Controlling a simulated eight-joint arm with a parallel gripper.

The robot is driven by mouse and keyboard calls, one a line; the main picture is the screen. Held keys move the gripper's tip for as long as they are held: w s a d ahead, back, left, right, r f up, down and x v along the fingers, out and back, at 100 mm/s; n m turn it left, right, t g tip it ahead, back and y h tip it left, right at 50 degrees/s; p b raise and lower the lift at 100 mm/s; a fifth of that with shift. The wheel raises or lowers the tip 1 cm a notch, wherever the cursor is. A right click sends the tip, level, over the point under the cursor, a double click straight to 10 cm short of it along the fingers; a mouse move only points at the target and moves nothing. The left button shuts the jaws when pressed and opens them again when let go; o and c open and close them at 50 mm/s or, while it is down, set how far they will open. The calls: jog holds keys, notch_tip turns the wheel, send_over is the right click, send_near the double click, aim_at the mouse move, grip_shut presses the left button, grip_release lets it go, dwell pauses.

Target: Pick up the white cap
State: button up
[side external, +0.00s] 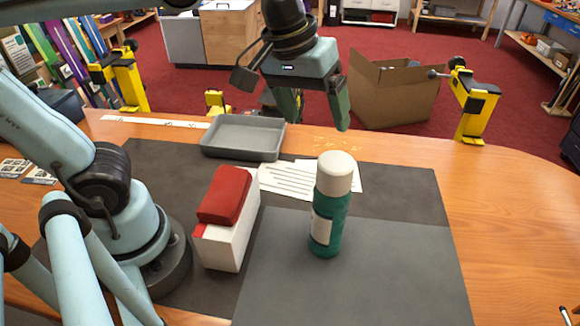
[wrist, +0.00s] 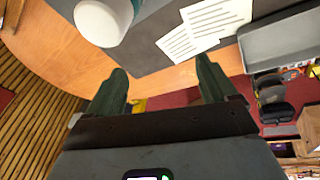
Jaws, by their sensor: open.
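The white cap (side external: 336,172) sits on top of an upright green bottle (side external: 326,230) with a pale label, standing on the grey mat. In the wrist view the white cap (wrist: 101,22) shows at the top left, cut by the frame edge, with a bit of the bottle (wrist: 136,6) beside it. My gripper (side external: 318,110) is open and empty. It hangs in the air above the back of the bench, apart from the cap. In the wrist view its two green fingers (wrist: 160,80) are spread, with nothing between them.
A grey tray (side external: 243,137) stands at the back of the mat. A white box with a red block (side external: 224,194) on it is left of the bottle. Printed sheets (side external: 287,180) lie behind the bottle. Yellow clamps (side external: 478,110) stand at the bench's back edge. The mat's front right (side external: 400,270) is clear.

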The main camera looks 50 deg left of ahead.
aim_at(336, 161)
jog(key=s+d+r+n+g, duration=0.2)
jog(key=d+r+n+g, duration=0.15)
jog(key=d+r, duration=0.4)
jog(key=shift+n+y, duration=0.4)
jog(key=shift+n, duration=0.15)
jog(key=shift+w+f, duration=0.15)
jog(key=shift+f, duration=6.15)
jog(key=c, duration=1)
